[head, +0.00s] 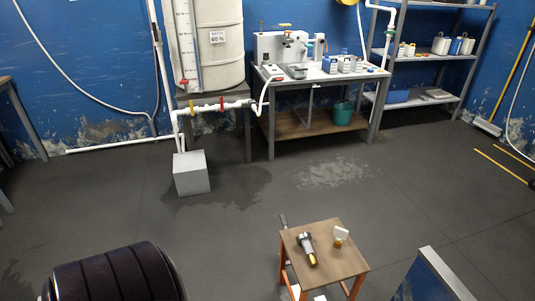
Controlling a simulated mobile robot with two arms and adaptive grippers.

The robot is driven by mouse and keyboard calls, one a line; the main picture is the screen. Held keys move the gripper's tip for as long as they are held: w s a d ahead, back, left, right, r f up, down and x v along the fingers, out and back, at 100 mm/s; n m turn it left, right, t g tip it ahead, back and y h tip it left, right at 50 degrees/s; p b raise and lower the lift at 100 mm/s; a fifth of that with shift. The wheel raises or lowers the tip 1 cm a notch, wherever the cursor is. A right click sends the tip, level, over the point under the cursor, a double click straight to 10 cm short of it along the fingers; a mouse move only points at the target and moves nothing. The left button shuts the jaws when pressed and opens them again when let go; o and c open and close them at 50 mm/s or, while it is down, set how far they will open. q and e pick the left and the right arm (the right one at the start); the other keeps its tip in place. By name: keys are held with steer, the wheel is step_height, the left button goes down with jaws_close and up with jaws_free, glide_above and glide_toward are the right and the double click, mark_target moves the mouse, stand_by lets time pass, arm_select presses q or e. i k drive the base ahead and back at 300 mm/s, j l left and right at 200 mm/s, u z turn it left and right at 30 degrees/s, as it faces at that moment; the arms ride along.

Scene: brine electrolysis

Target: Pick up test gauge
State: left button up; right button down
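A small wooden-topped stool (325,262) with orange legs stands on the floor at the lower middle of the head view. On it lies what looks like the test gauge (306,246), a dark and light round head with a brass-coloured stem pointing toward the front. Its dial face is too small to read. To its right on the stool is a brass fitting (339,241) with a white tag-like part. The two pieces are apart. Neither of my grippers is in view.
A workbench (320,78) with equipment and bottles, a white tank (219,50), pipes and shelving (428,55) line the blue wall. A grey block (191,174) stands on the floor. A blue panel (425,278) rises right of the stool. The middle floor is clear.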

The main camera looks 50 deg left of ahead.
mark_target(303, 239)
steer(key=u, duration=1.2)
